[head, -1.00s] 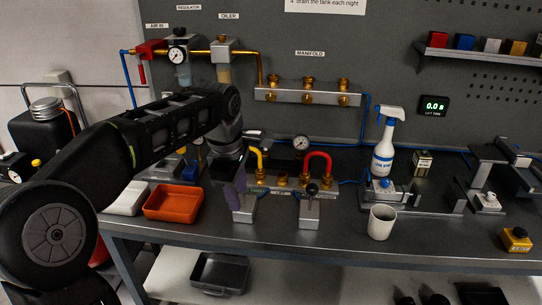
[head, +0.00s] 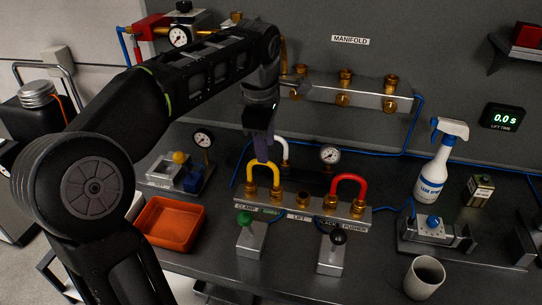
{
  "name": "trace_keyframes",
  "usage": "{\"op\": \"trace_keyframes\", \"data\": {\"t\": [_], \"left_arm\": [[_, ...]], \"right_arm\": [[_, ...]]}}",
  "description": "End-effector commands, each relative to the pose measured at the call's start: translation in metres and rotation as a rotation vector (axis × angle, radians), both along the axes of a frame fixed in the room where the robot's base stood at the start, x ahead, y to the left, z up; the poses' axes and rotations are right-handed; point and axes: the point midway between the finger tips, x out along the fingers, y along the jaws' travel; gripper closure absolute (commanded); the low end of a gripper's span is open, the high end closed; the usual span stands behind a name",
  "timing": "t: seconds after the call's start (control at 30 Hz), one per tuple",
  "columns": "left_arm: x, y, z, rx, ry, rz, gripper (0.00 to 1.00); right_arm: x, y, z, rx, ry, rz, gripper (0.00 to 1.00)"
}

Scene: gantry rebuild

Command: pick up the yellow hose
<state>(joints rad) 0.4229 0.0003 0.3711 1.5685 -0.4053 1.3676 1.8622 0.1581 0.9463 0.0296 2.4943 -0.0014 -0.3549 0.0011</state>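The yellow hose (head: 252,177) is a short U-shaped loop standing upright on brass fittings at the left end of a labelled valve block (head: 297,207). My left gripper (head: 263,158) points down just above the top of this loop, its purple fingers overlapping the loop's top in the picture. I cannot tell whether they touch it or how far apart they are. A red hose (head: 349,178) loops at the block's right end. A white hose (head: 284,145) shows behind the gripper, partly hidden. My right gripper is not in view.
The manifold (head: 365,98) is on the back wall. A gauge (head: 330,155) stands behind the block. Green-knobbed and black-knobbed levers stand in front. An orange tray (head: 170,222) is at left; a spray bottle (head: 435,175) and white cup (head: 424,277) are at right.

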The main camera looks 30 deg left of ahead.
Motion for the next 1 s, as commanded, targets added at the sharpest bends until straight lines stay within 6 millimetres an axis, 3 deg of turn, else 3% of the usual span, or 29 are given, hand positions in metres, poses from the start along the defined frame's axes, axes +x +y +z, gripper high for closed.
{"op": "trace_keyframes", "data": {"t": [0.13, 0.4, 0.7, 1.0], "left_arm": [[0.01, 0.004, 0.002, 0.002, -0.003, 0.002, 0.61], [0.005, 0.002, 0.004, 0.003, -0.006, 0.001, 0.61], [0.01, 0.004, -0.02, 0.002, -0.004, 0.002, 0.61], [0.011, 0.004, -0.022, 0.003, -0.005, 0.001, 0.61]], "right_arm": [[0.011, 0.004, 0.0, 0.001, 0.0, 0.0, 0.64], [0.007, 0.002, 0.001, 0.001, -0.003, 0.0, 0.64], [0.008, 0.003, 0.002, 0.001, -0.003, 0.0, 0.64], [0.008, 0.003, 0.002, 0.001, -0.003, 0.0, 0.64]]}}
